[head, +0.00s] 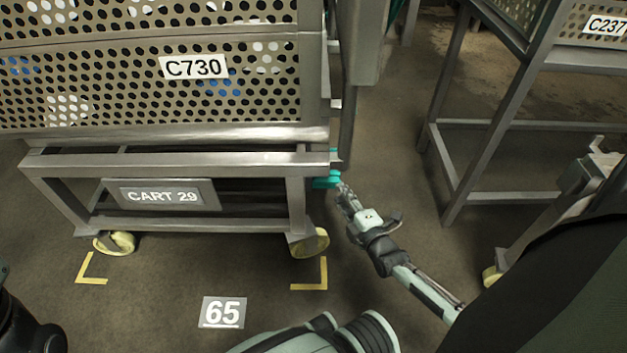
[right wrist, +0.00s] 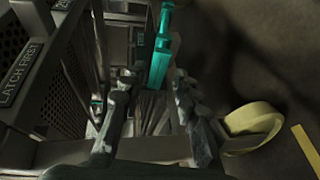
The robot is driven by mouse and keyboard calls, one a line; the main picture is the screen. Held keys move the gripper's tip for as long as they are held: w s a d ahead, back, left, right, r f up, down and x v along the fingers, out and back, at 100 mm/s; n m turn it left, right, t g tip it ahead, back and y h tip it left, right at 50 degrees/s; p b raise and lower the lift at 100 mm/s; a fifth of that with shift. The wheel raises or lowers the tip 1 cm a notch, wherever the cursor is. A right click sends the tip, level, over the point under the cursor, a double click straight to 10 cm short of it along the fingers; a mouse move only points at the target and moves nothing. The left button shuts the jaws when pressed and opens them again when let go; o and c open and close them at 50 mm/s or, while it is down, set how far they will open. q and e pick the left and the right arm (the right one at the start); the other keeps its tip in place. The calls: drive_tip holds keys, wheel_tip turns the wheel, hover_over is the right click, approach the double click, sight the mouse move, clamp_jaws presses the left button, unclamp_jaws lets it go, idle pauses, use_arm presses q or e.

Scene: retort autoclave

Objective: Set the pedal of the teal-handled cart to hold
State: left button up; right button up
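The cart with the "CART 29" plate (head: 160,195) stands at the left in the head view. A teal part, apparently the pedal (head: 327,181), sticks out low on its right side, partly hidden by the frame. In the right wrist view the teal part (right wrist: 160,50) is upright, just beyond and between my fingertips. A sliver of teal (head: 396,14) shows at the top of the head view. My right gripper (head: 345,190) is beside the pedal, fingers apart; it also shows in the right wrist view (right wrist: 155,82). Contact with the pedal cannot be told. My left gripper is not in view.
The cart bears a perforated basket labelled C730 (head: 193,67). Its yellow caster (head: 310,243) is near my right gripper. Yellow corner marks and a "65" floor label (head: 222,312) lie in front. Another metal frame with basket C237 (head: 604,26) stands right; floor between is clear.

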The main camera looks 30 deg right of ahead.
sight(332, 181)
drive_tip(key=b+x, duration=0.2)
drive_tip(key=x, duration=0.5)
drive_tip(key=shift+w+b, duration=0.1)
drive_tip(key=shift+b, duration=0.25)
clamp_jaws()
